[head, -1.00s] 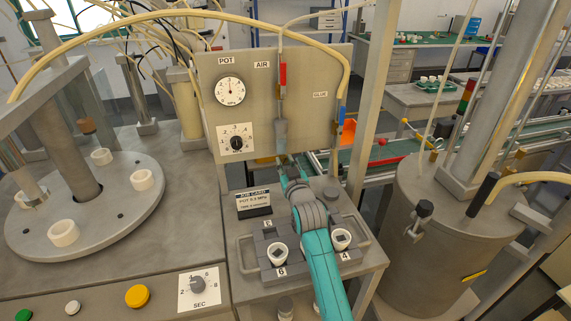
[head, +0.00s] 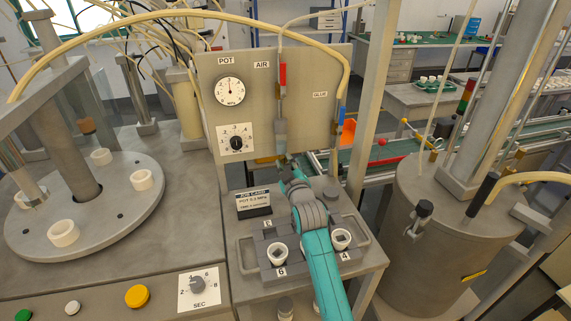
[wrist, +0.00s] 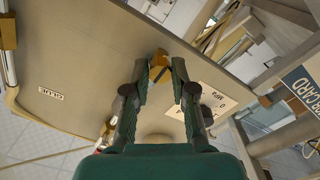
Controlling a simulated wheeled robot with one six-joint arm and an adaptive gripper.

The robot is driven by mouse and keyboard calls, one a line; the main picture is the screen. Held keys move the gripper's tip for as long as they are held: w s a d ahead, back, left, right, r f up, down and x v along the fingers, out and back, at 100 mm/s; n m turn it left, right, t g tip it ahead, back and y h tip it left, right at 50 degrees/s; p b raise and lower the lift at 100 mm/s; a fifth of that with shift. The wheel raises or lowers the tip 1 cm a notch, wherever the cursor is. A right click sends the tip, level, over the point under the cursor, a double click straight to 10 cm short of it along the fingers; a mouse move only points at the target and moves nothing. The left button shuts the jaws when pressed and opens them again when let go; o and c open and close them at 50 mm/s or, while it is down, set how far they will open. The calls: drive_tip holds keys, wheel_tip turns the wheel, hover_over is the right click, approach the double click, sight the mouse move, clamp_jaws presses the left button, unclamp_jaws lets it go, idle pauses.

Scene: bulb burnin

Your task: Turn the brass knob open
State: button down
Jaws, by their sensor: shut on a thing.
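The brass knob (wrist: 158,67) shows in the wrist view, in front of the grey panel, between the fingertips of my gripper (wrist: 160,74). The fingers are shut on it, one on each side. In the head view my teal arm reaches up from the bottom to the lower middle of the upright panel (head: 212,90). There I cannot make out the knob apart from the gripper and fittings. How far the knob is turned is not clear.
The panel carries a round gauge (head: 230,91) and a black selector dial (head: 236,142). Below stand a job card (head: 253,203) and a tray with white cups (head: 279,252) and (head: 341,238). A large tank (head: 440,225) is at right.

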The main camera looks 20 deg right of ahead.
drive_tip(key=c, duration=1)
unclamp_jaws()
drive_tip(key=shift+o, duration=0.2)
drive_tip(key=s, duration=0.7)
drive_tip(key=shift+s, duration=0.25)
